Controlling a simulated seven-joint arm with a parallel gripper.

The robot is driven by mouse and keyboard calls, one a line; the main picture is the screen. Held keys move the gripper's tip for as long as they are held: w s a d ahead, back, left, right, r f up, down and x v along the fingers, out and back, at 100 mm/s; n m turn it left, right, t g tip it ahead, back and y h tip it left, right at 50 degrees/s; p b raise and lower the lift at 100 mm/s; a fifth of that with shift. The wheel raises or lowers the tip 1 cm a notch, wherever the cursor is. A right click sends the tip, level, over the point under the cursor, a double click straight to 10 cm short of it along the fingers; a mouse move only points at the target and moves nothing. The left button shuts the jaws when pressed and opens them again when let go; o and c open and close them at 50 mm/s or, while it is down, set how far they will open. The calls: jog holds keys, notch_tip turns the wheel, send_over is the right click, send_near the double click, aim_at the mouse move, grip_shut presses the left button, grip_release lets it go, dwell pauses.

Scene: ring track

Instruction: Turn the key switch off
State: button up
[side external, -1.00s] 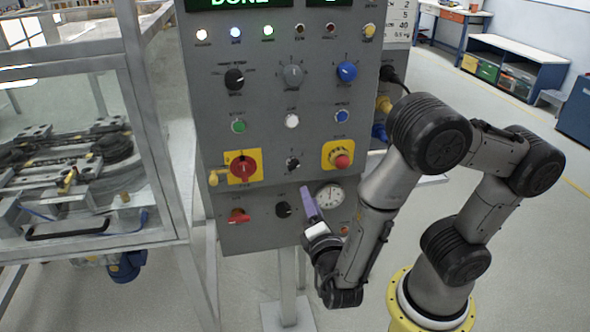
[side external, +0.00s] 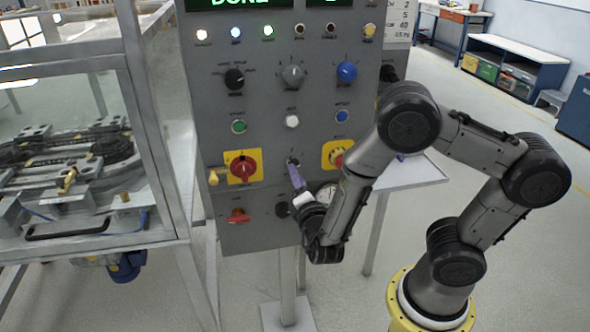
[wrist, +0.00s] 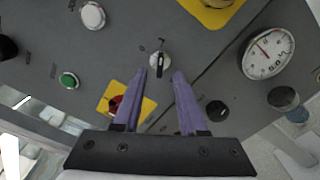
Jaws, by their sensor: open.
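The key switch (wrist: 160,63) shows in the wrist view as a small round silver switch with a dark key across its middle. It is on the grey control panel (side external: 262,190), between the two yellow plates. In the side view it (side external: 293,162) is partly covered by my gripper's tip. My gripper (wrist: 160,72) has purple fingers that are open, with one fingertip on each side of the key switch in the wrist view. Nothing is held between them. In the side view my gripper (side external: 292,167) points up at the panel. I cannot tell whether the fingertips touch it.
A red rotary switch (side external: 243,168) on a yellow plate is to the left, and a red knob (side external: 238,216) below it. A dial gauge (wrist: 268,53) and dark knobs are close by. A white button (side external: 292,121) is above. A glass-sided enclosure (side external: 85,150) stands left.

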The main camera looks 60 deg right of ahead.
jog(key=x, duration=0.3)
jog(key=shift+w+d, duration=0.3)
grip_shut()
